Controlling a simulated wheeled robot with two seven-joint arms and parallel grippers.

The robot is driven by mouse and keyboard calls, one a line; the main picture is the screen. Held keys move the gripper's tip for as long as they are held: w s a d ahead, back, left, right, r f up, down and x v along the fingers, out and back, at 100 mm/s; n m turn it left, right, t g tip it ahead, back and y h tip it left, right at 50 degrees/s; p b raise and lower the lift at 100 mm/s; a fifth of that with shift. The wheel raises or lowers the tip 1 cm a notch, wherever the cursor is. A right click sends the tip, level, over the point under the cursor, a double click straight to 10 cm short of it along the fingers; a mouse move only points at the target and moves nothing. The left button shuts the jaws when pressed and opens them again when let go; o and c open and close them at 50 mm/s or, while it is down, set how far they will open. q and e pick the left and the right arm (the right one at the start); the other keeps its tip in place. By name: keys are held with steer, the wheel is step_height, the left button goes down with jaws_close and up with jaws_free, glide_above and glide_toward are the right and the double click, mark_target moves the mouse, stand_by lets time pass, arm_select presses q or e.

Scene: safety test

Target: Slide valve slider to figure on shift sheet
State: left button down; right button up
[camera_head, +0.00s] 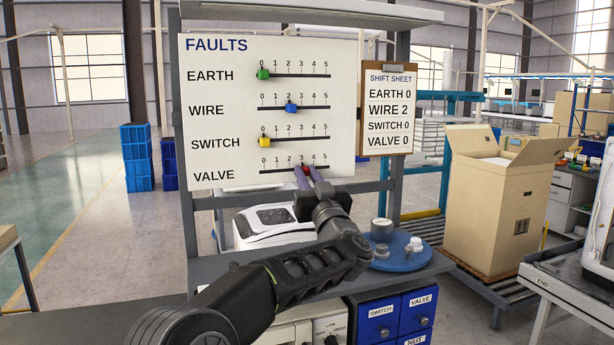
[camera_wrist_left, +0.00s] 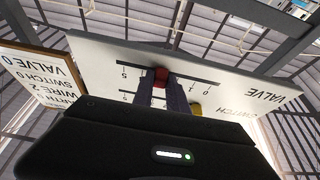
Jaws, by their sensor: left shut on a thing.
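The white FAULTS board (camera_head: 215,130) carries several sliders on tracks. The red valve slider (camera_head: 305,168) is on the lowest track, close to the 3 mark. My left gripper (camera_head: 309,174) is shut on it from the front, with its fingers partly hiding it. In the left wrist view the red slider (camera_wrist_left: 161,75) sits between the two dark fingers (camera_wrist_left: 160,92). The shift sheet (camera_head: 389,108), on a clipboard right of the board, reads EARTH 0, WIRE 2, SWITCH 0, VALVE 0. My right gripper is not in view.
The green earth slider (camera_head: 263,74) and yellow switch slider (camera_head: 265,142) are at 0; the blue wire slider (camera_head: 291,107) is at 2. Below the board are a grey shelf (camera_head: 225,272) and a blue round tray (camera_head: 402,259) with small parts.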

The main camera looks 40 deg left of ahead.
mark_target(262, 168)
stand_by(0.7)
arm_select(q)
steer(key=s+a+b, duration=0.1)
steer(key=s, duration=0.1)
steer(key=s+a+b, duration=0.1)
steer(key=s+a, duration=0.1)
steer(key=s, duration=0.1)
steer(key=s+a+b, duration=0.2)
steer(key=shift+s+a, duration=0.2)
steer(key=shift+s, duration=0.15)
steer(key=shift+w, duration=0.1)
steer(key=c, duration=1.3)
jaws_free()
steer(key=shift+s, duration=0.2)
